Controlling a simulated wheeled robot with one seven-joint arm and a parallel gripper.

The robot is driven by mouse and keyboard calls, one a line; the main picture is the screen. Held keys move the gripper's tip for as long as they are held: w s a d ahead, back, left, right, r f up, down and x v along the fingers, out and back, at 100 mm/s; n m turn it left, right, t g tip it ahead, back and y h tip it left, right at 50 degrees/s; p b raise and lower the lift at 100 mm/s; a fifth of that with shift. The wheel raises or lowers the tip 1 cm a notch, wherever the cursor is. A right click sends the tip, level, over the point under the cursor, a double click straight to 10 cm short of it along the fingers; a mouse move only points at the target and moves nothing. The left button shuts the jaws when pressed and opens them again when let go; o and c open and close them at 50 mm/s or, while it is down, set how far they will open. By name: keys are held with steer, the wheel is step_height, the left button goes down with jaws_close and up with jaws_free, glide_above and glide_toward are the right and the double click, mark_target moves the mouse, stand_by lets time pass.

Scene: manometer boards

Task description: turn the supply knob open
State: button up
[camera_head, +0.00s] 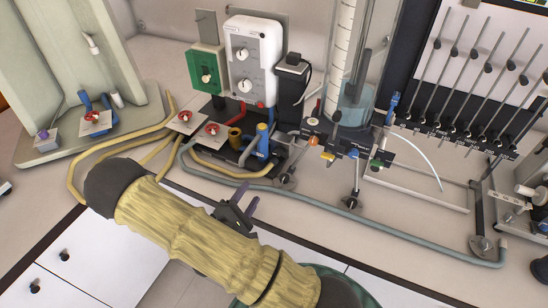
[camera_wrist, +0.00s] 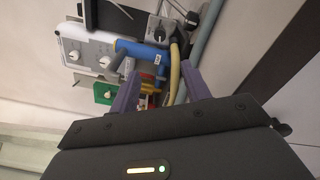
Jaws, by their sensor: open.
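No label I can read marks the supply knob, so I cannot tell which knob it is. Candidates are two red knobs on grey plates, the left one (camera_head: 185,116) and the right one (camera_head: 212,129), and a red knob (camera_head: 93,117) further left. A dark knob (camera_head: 352,203) sits on the bench pipe to the right. My gripper (camera_head: 246,198) is open and empty, near the bench's front edge, below and right of the two red knobs. In the wrist view, its purple fingers (camera_wrist: 165,90) spread either side of a yellow hose and a blue cylinder (camera_wrist: 140,50).
Yellow hoses (camera_head: 120,142) and a grey pipe (camera_head: 300,196) run along the bench front. A white box with dials (camera_head: 252,60) and a green box (camera_head: 206,72) stand behind. A glass column (camera_head: 352,95) and manometer tubes (camera_head: 480,75) stand right. Bare bench shows at right (camera_head: 420,215).

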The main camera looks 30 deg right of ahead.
mark_target(276, 154)
steer(key=p+x, duration=0.5)
steer(key=x, duration=1.2)
steer(key=shift+w+d, duration=0.1)
steer(key=shift+w, duration=0.1)
steer(key=c, duration=1)
